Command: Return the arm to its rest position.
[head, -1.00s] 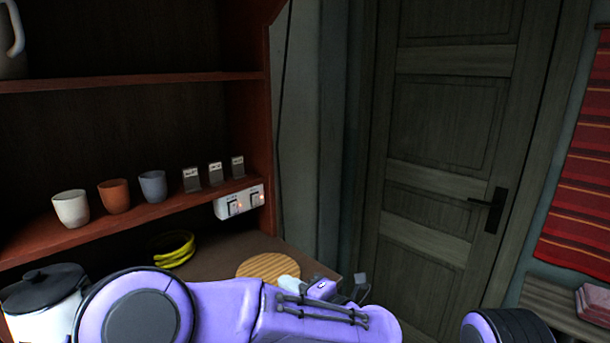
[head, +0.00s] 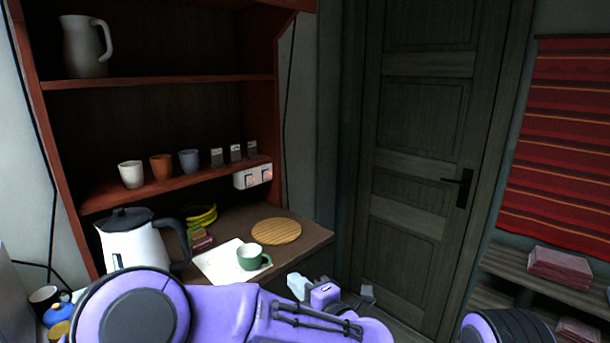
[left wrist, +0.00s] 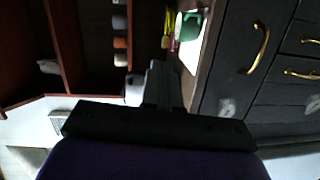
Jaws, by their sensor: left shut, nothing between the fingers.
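My left arm (head: 230,310), purple with black joints, crosses the bottom of the head view from the left. Its left gripper (left wrist: 160,85) shows in the left wrist view as a dark shape with its fingers together and nothing between them. The fingers point toward the shelf and counter and touch nothing that I can make out. In the head view the gripper's fingers cannot be made out clearly. Part of my right arm (head: 508,328) shows at the bottom right; its gripper is out of view.
A counter holds a white kettle (head: 133,245), a green cup (head: 251,257) on a white sheet, and a round wooden board (head: 277,231). Cups stand on the shelf (head: 150,193) above. A closed door (head: 410,150) is behind. A bench with pink stacks (head: 560,264) is at right.

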